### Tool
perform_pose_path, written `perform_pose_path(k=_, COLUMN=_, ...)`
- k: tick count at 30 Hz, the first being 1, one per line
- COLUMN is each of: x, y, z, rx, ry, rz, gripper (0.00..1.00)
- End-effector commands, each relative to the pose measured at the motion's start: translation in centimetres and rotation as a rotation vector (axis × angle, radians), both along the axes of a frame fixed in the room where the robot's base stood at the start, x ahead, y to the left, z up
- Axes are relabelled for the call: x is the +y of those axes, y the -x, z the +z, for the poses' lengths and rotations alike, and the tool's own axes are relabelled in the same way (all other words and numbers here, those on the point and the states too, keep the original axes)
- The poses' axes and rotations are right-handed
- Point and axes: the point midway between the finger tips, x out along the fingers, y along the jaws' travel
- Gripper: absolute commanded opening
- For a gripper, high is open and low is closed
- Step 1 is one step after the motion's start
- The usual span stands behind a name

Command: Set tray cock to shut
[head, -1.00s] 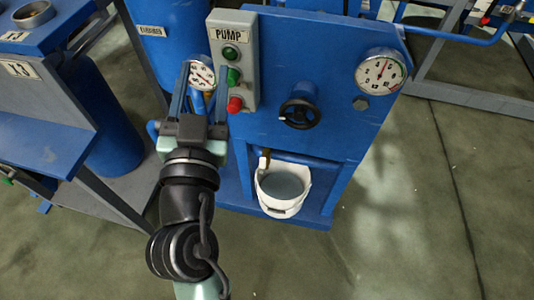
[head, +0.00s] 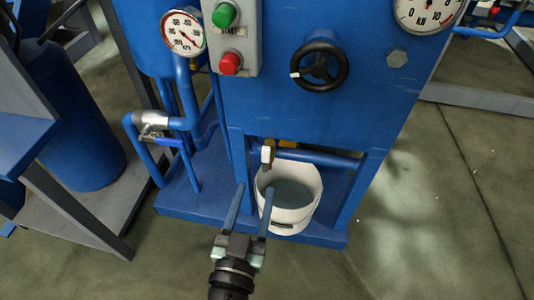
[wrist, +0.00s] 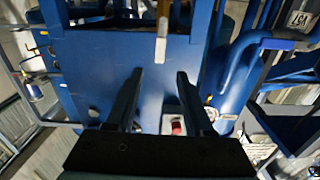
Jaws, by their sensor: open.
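A small brass cock (head: 267,153) with a pale end sits on the blue pipe above the white bucket; no label on it is readable, and its lever position is unclear. A second cock (head: 153,130) with a silver body and blue lever is on the pipework at left. My gripper (head: 254,189) is open and empty, in front of and below the brass cock, its fingers overlapping the bucket's left side in the picture. In the wrist view my open gripper (wrist: 160,72) faces the blue panel, with a tan and white bar (wrist: 162,35) beyond the fingertips.
The white bucket (head: 290,217) stands on the blue base under the pipe. Above are a black handwheel (head: 319,65), gauges and a pump box with a red button (head: 230,63). A grey frame stands at left. The floor at right is clear.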

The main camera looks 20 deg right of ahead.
Motion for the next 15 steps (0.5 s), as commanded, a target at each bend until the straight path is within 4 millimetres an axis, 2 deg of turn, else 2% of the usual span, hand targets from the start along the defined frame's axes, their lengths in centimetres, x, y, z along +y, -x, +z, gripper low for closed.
perform_pose_path(k=9, x=-3.8, y=-5.4, z=0.2, rx=-0.005, ry=0.000, rz=-0.003, gripper=0.53)
perform_pose_path(k=15, x=-5.5, y=-8.0, z=0.1, rx=-0.003, ry=-0.001, rz=-0.002, gripper=0.53)
